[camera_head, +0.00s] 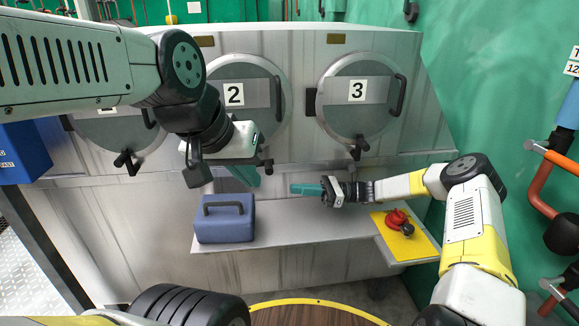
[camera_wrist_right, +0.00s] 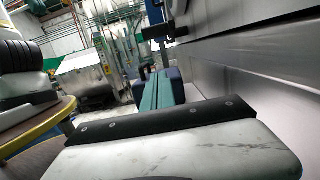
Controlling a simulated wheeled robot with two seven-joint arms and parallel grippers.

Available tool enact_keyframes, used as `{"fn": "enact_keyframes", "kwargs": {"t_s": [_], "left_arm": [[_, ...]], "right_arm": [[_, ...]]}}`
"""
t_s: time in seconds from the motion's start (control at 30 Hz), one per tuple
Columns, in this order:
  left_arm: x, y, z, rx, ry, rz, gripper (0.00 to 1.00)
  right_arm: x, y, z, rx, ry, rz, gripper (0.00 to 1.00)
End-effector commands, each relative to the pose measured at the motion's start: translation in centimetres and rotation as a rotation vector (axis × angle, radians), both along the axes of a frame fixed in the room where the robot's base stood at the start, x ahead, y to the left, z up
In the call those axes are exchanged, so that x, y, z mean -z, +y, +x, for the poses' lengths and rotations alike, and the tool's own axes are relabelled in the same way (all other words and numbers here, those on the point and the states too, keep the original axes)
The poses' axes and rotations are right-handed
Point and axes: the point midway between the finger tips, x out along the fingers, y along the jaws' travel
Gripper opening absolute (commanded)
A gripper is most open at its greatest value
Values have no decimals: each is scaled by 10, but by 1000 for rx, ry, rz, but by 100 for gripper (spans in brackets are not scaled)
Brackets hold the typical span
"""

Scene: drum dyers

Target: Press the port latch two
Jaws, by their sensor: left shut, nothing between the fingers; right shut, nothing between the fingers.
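The round port door marked 2 (camera_head: 250,72) is closed in the grey drum wall, in the middle of the head view. Its dark latch (camera_head: 267,165) shows at the door's lower edge, just right of my left gripper. My left gripper (camera_head: 245,176) has its teal fingers shut and empty, in front of the door's lower part. The wrist hides part of the door and latch surroundings; I cannot tell whether it touches the latch. My right gripper (camera_head: 304,188) is shut and empty above the shelf, pointing left; its teal fingers show in the right wrist view (camera_wrist_right: 160,93).
Port door 3 (camera_head: 375,70) is right, with its latch (camera_head: 357,149) below; another latch (camera_head: 127,161) is left. A blue toolbox (camera_head: 225,220) stands on the shelf (camera_head: 300,228). A red knob (camera_head: 396,219) sits on a yellow plate (camera_head: 418,243) at the right.

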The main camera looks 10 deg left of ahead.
Motion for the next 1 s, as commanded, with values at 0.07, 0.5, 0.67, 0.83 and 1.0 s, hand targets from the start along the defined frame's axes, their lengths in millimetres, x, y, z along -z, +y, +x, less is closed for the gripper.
{"fn": "enact_keyframes", "kwargs": {"t_s": [0.07,0.5,0.67,0.83,1.0], "left_arm": [[0,0,0,0,0,0,0],[0,0,0,0,0,0,0],[0,0,0,0,0,0,0],[0,0,0,0,0,0,0],[0,0,0,0,0,0,0]], "right_arm": [[0,0,0,0,0,0,0],[-4,24,-8,-5,-1,-1,0],[-10,56,-18,-6,-1,1,0],[-16,90,-28,-6,0,0,0],[-36,85,-24,1,-5,-2,0]]}}
